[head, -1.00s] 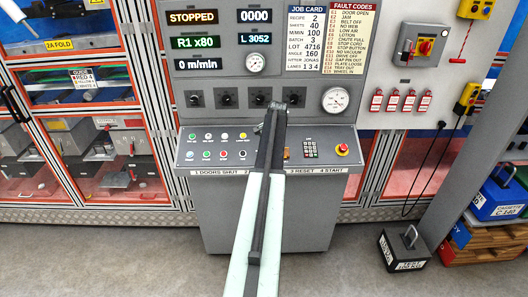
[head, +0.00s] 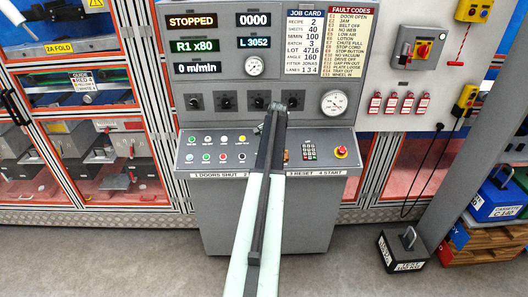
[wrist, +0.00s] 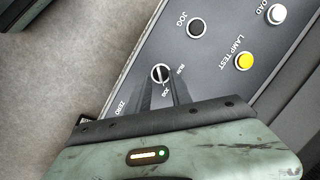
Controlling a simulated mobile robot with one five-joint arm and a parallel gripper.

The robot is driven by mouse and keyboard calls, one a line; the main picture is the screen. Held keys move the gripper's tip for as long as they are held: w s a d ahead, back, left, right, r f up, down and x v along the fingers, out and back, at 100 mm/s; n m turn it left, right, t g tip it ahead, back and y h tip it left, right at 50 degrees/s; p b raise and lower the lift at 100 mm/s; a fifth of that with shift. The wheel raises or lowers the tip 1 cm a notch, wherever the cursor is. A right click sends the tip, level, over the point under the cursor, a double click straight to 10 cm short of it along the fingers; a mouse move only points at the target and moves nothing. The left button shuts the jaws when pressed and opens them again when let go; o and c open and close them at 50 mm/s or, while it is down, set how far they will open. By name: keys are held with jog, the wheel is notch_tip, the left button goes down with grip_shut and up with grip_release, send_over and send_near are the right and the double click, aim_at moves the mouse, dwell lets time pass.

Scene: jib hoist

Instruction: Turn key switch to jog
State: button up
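The key switch (wrist: 159,73) is a small round silver switch with a dark slot, on the grey console in the wrist view. RUN and JOG labels stand to its right and lower right; the slot runs roughly up and down in the picture, and I cannot tell which label it points at. My gripper (wrist: 163,92) has its two dark fingers apart, reaching up from the lower middle of the wrist view, with their tips close to the switch. I cannot tell whether they touch it. In the head view my arm covers the middle of the console, and the switch is hidden.
A black button (wrist: 197,28) labelled JOG and a yellow LAMP TEST button (wrist: 244,61) sit near the switch. In the head view the console (head: 187,150) carries several buttons, a keypad (head: 309,151) and a red stop button (head: 341,152). A black block (head: 403,250) stands on the floor at right.

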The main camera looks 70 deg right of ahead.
jog(key=p+v, duration=0.5)
jog(key=v, duration=0.1)
jog(key=shift+r, duration=0.2)
jog(key=shift+s, duration=0.1)
